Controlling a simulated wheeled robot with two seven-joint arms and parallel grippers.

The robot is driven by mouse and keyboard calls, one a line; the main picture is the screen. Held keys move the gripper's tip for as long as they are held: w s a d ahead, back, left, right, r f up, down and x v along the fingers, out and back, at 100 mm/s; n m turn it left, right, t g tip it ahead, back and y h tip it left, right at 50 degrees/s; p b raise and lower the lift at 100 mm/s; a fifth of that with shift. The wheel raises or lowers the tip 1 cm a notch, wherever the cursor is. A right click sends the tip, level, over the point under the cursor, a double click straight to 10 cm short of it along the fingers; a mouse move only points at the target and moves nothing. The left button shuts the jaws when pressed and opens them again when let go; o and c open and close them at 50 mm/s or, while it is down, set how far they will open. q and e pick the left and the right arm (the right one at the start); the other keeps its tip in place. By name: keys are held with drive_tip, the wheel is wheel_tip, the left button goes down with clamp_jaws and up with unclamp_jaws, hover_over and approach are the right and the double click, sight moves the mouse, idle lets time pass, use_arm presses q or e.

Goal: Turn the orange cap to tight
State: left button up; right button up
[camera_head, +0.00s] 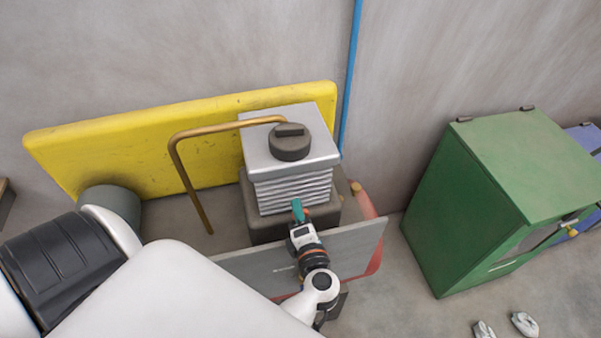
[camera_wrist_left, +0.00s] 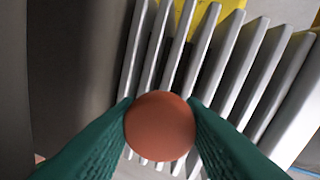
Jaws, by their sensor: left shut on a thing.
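The orange cap (camera_wrist_left: 160,127) is round and seen end-on in the left wrist view, between the two green fingers of my left gripper (camera_wrist_left: 160,112). The fingers touch it on both sides, so the gripper is shut on it. In the head view my left gripper (camera_head: 297,208) reaches up to the front of the grey finned machine (camera_head: 290,192), and the cap is hidden there. The view shows no mark that tells how tight the cap is. My right gripper is not in view.
A dark round knob (camera_head: 290,143) sits on the machine's top, beside a bent brass pipe (camera_head: 176,160). A grey panel (camera_head: 240,268) stands in front, below my gripper. A yellow board (camera_head: 100,140) is behind.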

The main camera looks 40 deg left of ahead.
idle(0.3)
use_arm(q)
drive_tip(key=o, duration=0.9)
drive_tip(key=shift+s+f, duration=0.1)
drive_tip(key=shift+f, duration=0.15)
